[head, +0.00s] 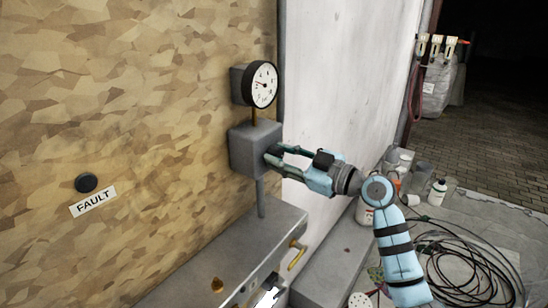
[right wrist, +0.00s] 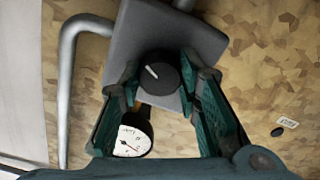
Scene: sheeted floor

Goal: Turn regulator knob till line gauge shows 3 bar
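The regulator is a grey box (head: 255,148) on a pipe against the chipboard wall. The line gauge (head: 264,85), a round white dial with a black rim, stands above it. Its needle points left of the centre; the numbers are too small to read. In the right wrist view the black regulator knob (right wrist: 158,72) with a white pointer mark sits on the box (right wrist: 165,35), and the gauge (right wrist: 131,142) appears upside down. My right gripper (head: 273,156) is at the box's front; its fingers (right wrist: 160,80) lie along both sides of the knob and appear to touch it. My left gripper is out of view.
A grey cabinet (head: 215,245) with a brass lever (head: 297,255) stands below. A black button (head: 87,183) and a FAULT label (head: 93,202) are on the wall. Cables (head: 465,270), bottles and cans lie on the floor at right. The space left of the box is clear.

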